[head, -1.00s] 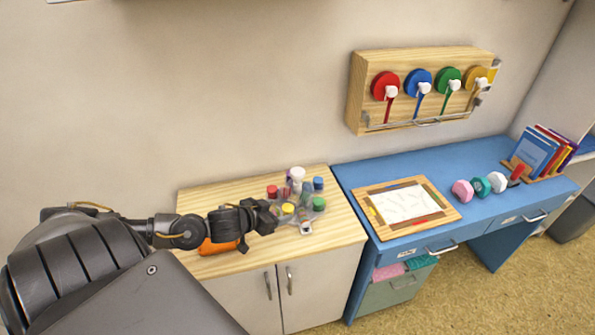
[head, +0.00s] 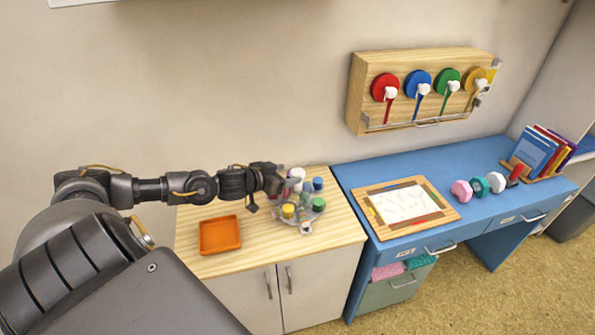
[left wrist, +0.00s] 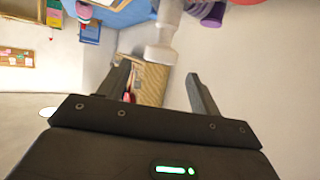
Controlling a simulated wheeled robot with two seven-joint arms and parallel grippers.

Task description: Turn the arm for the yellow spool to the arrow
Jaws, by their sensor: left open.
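My left gripper (head: 275,188) is open above the wooden cabinet, far to the left of the rack. In the left wrist view, its open fingers (left wrist: 158,88) show with a pale upright thing between or just beyond them. My right gripper is not in view.
Several coloured bottles (head: 318,204) stand on the cabinet under my left gripper, beside an orange tray (head: 220,235). Wall space between gripper and rack is clear.

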